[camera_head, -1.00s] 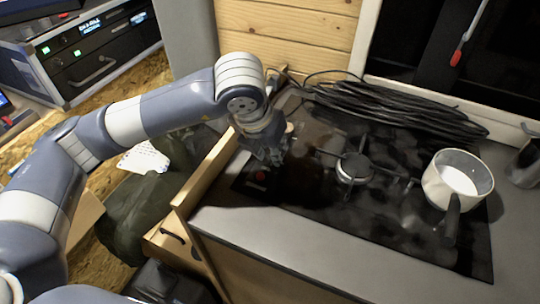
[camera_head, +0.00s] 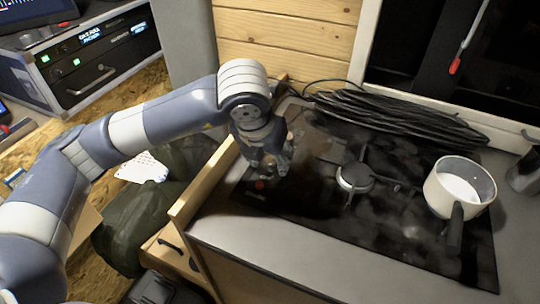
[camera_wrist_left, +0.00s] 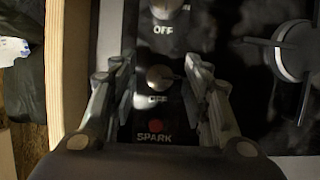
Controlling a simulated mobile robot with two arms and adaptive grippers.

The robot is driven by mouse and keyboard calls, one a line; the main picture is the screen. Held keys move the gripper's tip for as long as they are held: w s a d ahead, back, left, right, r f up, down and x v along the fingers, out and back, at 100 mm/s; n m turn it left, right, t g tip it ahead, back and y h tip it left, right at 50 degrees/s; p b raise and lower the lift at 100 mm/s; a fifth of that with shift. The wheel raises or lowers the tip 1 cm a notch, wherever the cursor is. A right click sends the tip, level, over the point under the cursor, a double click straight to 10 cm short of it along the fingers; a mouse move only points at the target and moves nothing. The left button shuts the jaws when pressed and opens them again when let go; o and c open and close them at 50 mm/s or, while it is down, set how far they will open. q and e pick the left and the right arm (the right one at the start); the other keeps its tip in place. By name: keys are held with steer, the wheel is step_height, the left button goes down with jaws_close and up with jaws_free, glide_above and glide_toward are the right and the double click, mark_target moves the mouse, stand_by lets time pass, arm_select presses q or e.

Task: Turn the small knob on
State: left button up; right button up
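In the left wrist view the small knob (camera_wrist_left: 158,77) sits on the black hob panel with an "OFF" label just below it. My left gripper (camera_wrist_left: 160,88) is open, with one finger on each side of this knob. I cannot tell whether the fingers touch it. A second knob (camera_wrist_left: 172,4), also marked "OFF", is partly cut off at the top edge. A red button (camera_wrist_left: 156,126) marked "SPARK" lies below the small knob. In the head view my left gripper (camera_head: 275,170) hangs over the left side of the hob (camera_head: 400,232) and hides the small knob. My right gripper is not in view.
A burner (camera_head: 355,178) lies right of my gripper. A white pot (camera_head: 458,188) stands at the hob's right. A black cable coil (camera_head: 400,112) lies along the back. A raised wooden edge (camera_head: 203,183) runs along the counter's left side.

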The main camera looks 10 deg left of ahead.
arm_select(q)
steer(key=v, duration=1.2)
steer(key=shift+w, duration=0.1)
